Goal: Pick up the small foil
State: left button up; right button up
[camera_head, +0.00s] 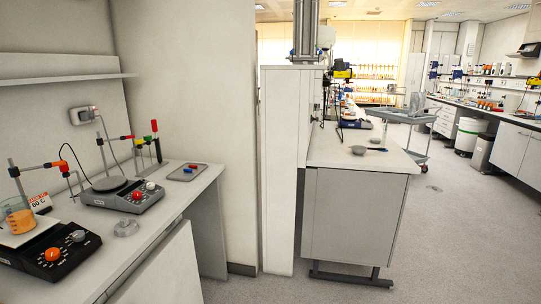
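I cannot make out a small foil for certain. A small pale, clear-looking round item (126,228) lies on the left bench, in front of the grey hotplate; its material is too small to tell. A small grey dish-like item (358,150) sits on the middle bench, also too small to identify. Neither of my grippers shows in the head view.
The left bench (150,238) carries a black hotplate (52,256), a beaker of orange liquid (17,216), a grey hotplate (122,196) with clamp stands, and a grey tray (187,172). A cart (410,118) stands behind the middle bench (385,163). Floor (450,235) at right is clear.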

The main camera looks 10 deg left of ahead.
aim_at(126, 228)
jog(key=u, duration=1.8)
